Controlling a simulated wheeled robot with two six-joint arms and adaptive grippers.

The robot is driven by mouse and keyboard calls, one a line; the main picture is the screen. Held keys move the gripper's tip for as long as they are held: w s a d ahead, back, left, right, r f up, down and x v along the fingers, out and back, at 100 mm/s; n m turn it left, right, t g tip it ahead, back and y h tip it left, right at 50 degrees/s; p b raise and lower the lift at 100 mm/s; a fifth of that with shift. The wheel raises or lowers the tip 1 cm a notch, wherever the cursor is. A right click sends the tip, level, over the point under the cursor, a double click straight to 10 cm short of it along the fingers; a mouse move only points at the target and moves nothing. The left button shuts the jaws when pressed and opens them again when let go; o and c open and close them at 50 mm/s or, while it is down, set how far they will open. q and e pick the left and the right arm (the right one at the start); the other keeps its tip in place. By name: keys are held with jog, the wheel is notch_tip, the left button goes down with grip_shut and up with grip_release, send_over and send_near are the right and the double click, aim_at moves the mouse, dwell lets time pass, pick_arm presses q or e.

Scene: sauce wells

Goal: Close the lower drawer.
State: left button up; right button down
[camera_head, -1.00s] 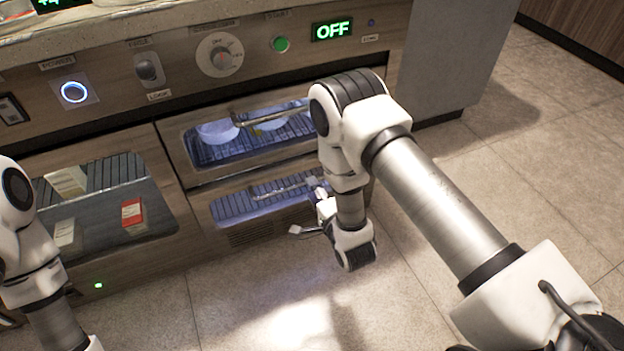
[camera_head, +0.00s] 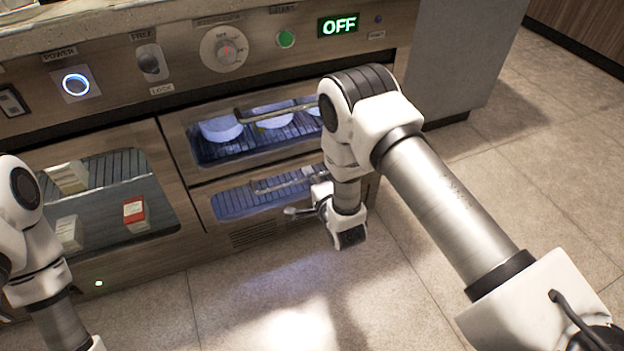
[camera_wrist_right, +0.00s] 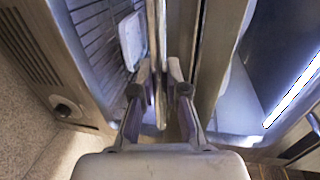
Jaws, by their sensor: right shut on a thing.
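The lower drawer (camera_head: 238,203) is a wood-brown front with a lit glass window showing a rack, below the upper drawer. Its front looks about flush with the cabinet in the head view. Its metal bar handle (camera_head: 278,184) runs across the front. It also shows in the right wrist view as a bar (camera_wrist_right: 161,40) between the fingers. My right gripper (camera_wrist_right: 160,78) is shut on this handle; in the head view, the gripper is at the handle's right end and partly hidden by its own wrist. My left gripper is out of view; only part of its arm shows at lower left.
The upper drawer (camera_head: 205,157) has its own bar handle and holds white bowls. A glazed compartment (camera_head: 172,190) with several boxes is at left. Knobs and a green OFF display (camera_head: 338,25) are above. The tiled floor (camera_head: 255,310) in front is clear.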

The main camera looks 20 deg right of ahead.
jog(key=shift+w+r, duration=0.1)
jog(key=shift+w, duration=0.5)
jog(key=c, duration=1.2)
grip_release()
jog(key=shift+w, duration=0.1)
jog(key=v, duration=1.2)
jog(key=shift+a, duration=0.1)
